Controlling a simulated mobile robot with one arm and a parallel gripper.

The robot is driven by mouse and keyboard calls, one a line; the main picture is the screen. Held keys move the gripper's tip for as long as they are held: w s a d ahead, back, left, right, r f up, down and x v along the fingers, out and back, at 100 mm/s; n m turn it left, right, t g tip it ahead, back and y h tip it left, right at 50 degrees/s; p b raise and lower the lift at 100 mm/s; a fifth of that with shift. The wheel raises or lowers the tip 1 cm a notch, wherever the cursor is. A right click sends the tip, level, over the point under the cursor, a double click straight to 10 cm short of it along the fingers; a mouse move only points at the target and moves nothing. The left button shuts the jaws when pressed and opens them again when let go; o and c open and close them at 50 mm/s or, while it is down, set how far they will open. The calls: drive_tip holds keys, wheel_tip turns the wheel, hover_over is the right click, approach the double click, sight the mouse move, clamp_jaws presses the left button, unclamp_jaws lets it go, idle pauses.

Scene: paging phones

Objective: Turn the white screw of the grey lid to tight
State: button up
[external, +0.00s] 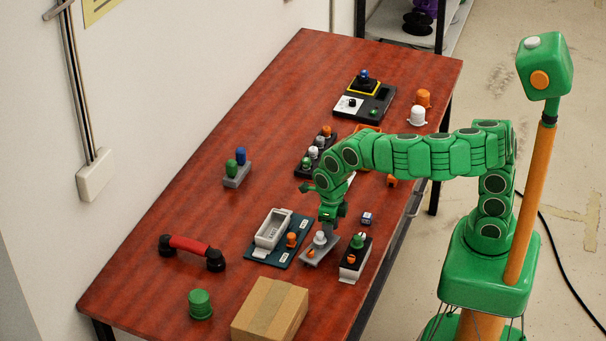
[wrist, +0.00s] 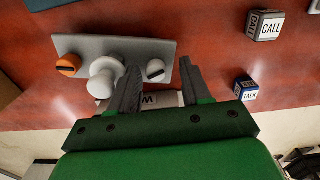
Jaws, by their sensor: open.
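The grey lid (wrist: 110,47) lies on the table in the wrist view, with an orange slotted screw (wrist: 68,66) at its left, a round white knob (wrist: 104,80) in the middle and the white slotted screw (wrist: 156,70) at its right. The grey lid also shows in the external view (external: 318,256), where I cannot make out the white screw. My gripper (wrist: 158,68) is open, its fingers on either side of the white screw in the picture. The left finger is near the knob. I cannot tell whether the fingers touch the screw. My gripper is above the lid in the external view (external: 333,222).
A dark box with a green knob (external: 358,241) stands right of the lid. A teal board with a grey tray (external: 271,229) is on its left. A CALL cube (wrist: 266,25) and a TALK cube (wrist: 246,88) lie nearby. A cardboard box (external: 270,310) stands in front.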

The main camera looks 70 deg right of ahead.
drive_tip(key=n, duration=0.5)
drive_tip(key=shift+n, duration=1.2)
drive_tip(key=shift+r+n, duration=0.1)
drive_tip(key=shift+n, duration=0.2)
drive_tip(key=shift+w+r, duration=0.1)
drive_tip(key=shift+r, duration=3.85)
drive_tip(key=w+a+r+m+t+y, duration=0.3)
drive_tip(key=w+r+m+t, duration=0.35)
drive_tip(key=w+r, duration=0.35)
drive_tip(key=w+d+r+m+t, duration=0.4)
drive_tip(key=r+m, duration=0.4)
drive_tip(key=r, duration=0.2)
drive_tip(key=shift+w+d+h, duration=0.3)
drive_tip(key=shift+w+d, duration=0.15)
drive_tip(key=shift+d, duration=0.8)
